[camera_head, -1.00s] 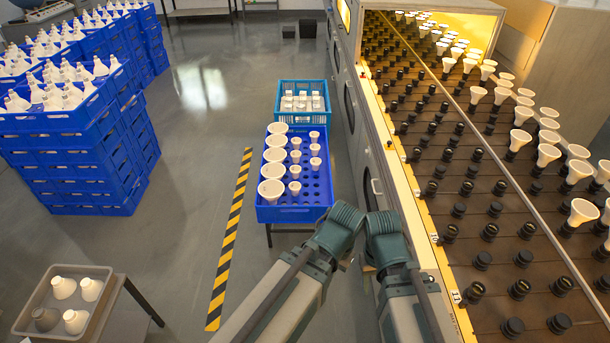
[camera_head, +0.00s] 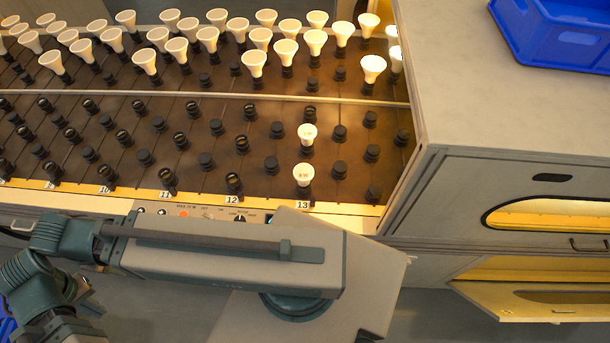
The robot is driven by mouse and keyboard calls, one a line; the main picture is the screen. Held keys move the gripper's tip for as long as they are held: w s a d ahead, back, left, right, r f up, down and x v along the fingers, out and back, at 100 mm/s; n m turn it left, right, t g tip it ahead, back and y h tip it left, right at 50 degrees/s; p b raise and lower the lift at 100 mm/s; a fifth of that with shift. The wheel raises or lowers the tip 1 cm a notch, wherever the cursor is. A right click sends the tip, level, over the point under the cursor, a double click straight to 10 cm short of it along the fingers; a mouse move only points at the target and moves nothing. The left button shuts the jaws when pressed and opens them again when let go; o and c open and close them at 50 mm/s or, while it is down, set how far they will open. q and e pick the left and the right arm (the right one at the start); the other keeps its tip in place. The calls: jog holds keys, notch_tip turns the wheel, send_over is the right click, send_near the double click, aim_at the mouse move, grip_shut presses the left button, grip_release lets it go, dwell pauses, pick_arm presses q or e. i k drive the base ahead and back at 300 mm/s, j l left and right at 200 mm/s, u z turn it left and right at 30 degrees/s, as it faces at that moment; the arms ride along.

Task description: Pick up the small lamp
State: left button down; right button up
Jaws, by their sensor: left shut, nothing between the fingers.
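Two small white cup-shaped lamps stand upright in black sockets in the near part of the machine deck. One small lamp (camera_head: 303,175) is in the front row beside the number 13 label. The other small lamp (camera_head: 308,133) stands just behind it. My left arm (camera_head: 215,252) crosses the lower left in front of the machine, below and apart from both lamps. Its gripper is hard to make out at the lower left; it is shut and holds nothing. My right gripper is not in view.
Larger white lamps (camera_head: 253,60) fill the rear rows behind a thin rail (camera_head: 220,95). Several empty black sockets (camera_head: 271,165) surround the small lamps. A grey cabinet (camera_head: 490,110) with a blue crate (camera_head: 565,35) on top bounds the deck on the right. A lower flap (camera_head: 530,300) stands open.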

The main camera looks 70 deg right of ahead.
aim_at(303, 173)
jog(key=k+j+z, duration=0.1)
jog(key=z, duration=1.4)
jog(key=i+z, duration=0.15)
jog(key=z, duration=0.7)
jog(key=k+j, duration=0.1)
jog(key=j, duration=0.55)
jog(key=k+j, duration=0.15)
jog(key=j, duration=0.15)
jog(key=z, duration=0.05)
